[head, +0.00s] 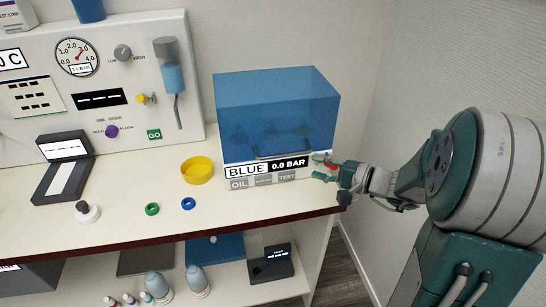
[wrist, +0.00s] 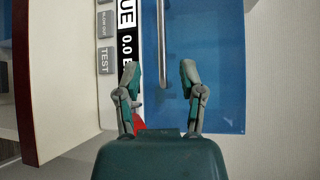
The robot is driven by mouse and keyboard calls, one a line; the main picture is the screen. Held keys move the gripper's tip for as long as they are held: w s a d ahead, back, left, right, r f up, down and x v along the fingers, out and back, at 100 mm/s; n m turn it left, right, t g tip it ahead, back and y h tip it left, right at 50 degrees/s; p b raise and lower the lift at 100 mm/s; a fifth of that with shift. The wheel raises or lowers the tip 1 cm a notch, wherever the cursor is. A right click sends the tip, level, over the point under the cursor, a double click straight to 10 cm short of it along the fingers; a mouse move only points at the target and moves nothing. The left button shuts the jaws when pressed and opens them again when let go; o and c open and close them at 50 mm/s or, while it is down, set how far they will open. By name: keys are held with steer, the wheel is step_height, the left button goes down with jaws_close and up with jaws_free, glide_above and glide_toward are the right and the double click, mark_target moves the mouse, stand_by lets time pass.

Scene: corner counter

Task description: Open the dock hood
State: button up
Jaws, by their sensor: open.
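The dock hood (head: 275,100) is a translucent blue box cover, closed over the dock at the back right of the counter. Dim shapes show through it. A grey bar handle (head: 284,153) runs along its lower front edge; in the wrist view the handle (wrist: 161,40) is a long bar in front of the blue hood (wrist: 205,70). The dock base (head: 262,178) reads "BLUE 0.0 BAR" with OIL and TEST labels. My gripper (head: 322,168) is open and empty at the dock's right front corner. In the wrist view, my gripper's fingertips (wrist: 158,72) stand apart, with the handle's end between them.
A yellow ring dish (head: 197,170), a green ring (head: 152,209) and a blue ring (head: 188,203) lie left of the dock. A panel (head: 100,75) with gauge and knobs stands at the back left. A wall (head: 395,80) is close on the right. Bottles (head: 158,286) stand on the lower shelf.

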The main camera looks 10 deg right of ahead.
mark_target(284, 156)
steer(key=x, duration=1)
steer(key=shift+w+a, duration=0.2)
steer(key=shift+w, duration=0.15)
steer(key=shift+d, duration=0.4)
steer(key=shift+c, duration=0.3)
steer(key=shift+f, duration=0.1)
jaws_close()
